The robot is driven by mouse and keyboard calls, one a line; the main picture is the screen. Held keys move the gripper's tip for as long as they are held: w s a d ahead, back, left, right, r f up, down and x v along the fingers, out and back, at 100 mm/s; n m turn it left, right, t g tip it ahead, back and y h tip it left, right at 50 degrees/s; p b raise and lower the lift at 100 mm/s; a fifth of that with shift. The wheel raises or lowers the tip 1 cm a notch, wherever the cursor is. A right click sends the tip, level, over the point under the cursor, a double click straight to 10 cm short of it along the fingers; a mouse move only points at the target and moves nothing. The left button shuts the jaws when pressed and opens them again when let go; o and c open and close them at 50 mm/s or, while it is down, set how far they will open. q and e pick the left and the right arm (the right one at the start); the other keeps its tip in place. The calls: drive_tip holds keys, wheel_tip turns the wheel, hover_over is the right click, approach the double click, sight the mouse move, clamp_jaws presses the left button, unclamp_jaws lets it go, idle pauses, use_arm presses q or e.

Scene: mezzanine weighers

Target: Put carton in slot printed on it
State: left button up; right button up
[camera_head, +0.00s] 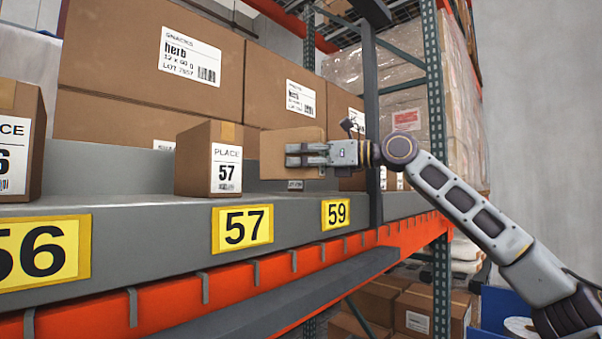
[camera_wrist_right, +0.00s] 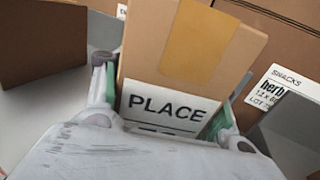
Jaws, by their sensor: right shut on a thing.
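The right wrist view shows the held carton (camera_wrist_right: 190,50) between the fingers, with tan tape and a white label reading PLACE; the number below is hidden. Whether the carton touches the shelf is unclear. A carton marked PLACE 57 (camera_head: 196,160) stands upright behind the 57 plate. My left gripper is not in view.
Another PLACE carton (camera_head: 14,150) ending in 6 stands at the left edge. Large snack boxes (camera_head: 110,45) line the back. The grey shelf front (camera_head: 150,215) sits above an orange beam (camera_head: 215,285).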

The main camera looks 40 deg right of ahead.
sight(301, 170)
drive_tip(key=shift+f+b, duration=0.55)
drive_tip(key=shift+f, duration=1.05)
drive_tip(key=shift+f, duration=0.1)
drive_tip(key=o, duration=1.4)
